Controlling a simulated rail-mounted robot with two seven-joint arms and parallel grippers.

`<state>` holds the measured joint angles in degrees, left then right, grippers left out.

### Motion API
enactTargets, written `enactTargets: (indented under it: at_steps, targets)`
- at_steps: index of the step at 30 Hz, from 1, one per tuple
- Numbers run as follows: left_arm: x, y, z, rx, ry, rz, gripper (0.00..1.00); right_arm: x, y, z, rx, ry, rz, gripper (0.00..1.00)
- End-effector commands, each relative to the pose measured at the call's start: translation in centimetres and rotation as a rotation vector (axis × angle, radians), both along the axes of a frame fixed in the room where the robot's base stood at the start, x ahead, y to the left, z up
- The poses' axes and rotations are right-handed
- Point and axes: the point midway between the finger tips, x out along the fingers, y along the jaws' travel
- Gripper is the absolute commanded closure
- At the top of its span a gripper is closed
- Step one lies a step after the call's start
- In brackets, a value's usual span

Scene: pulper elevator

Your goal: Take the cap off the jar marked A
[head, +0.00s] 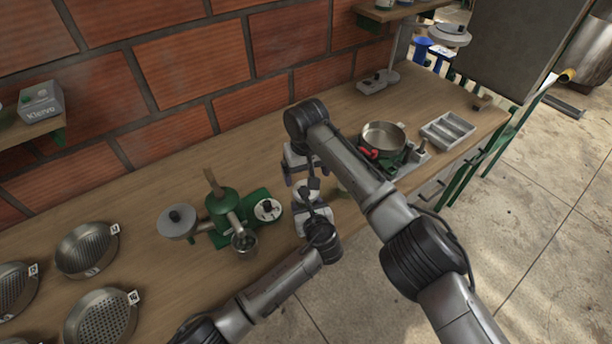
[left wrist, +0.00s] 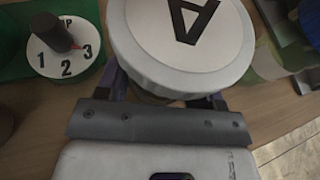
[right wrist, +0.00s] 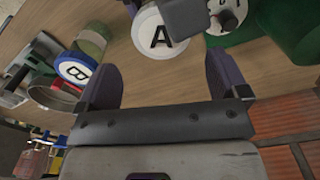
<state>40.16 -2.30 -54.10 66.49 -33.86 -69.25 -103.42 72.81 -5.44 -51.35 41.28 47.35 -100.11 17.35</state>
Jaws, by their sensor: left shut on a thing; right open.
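The jar marked A has a white cap (left wrist: 185,45) with a black A, close in the left wrist view. The cap also shows in the right wrist view (right wrist: 160,32). My left gripper (head: 314,213) is shut on the jar's body (left wrist: 150,97), just under the cap. Most of the body is hidden by the cap and fingers. My right gripper (head: 299,164) is open above the bench, with its fingers (right wrist: 160,74) pointing toward the cap, one to each side in the picture. I see no contact between them and the cap.
A jar with a blue-rimmed B cap (right wrist: 75,69) stands close by. A green device with a numbered dial (head: 267,209) is left of the jars. A metal pan (head: 383,136) and divided tray (head: 447,130) stand to the right. Sieves (head: 87,249) lie left; a brick wall (head: 200,65) bounds the back.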

Motion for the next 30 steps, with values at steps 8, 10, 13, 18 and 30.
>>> enactTargets:
  at_steps: [8,10,13,18,30]
  targets:
    - [0.0,0.0,-0.1,0.001,0.001,0.001,1.00,1.2,-1.9,3.6,-0.092,-0.067,-0.099,0.07]
    - [0.0,0.0,-0.1,0.001,0.001,0.001,1.00,0.7,-1.5,3.0,-0.074,-0.048,-0.216,0.07]
    - [0.0,0.0,0.0,0.000,0.001,0.001,1.00,0.1,-0.9,2.6,-0.046,-0.024,-0.375,0.07]
    - [0.0,0.0,-0.1,0.001,0.001,0.001,1.00,-0.3,-0.1,2.5,-0.005,0.009,-0.618,0.07]
    - [0.0,0.0,-0.1,0.001,0.001,0.001,1.00,-0.4,0.1,1.8,0.006,0.015,-0.886,0.07]
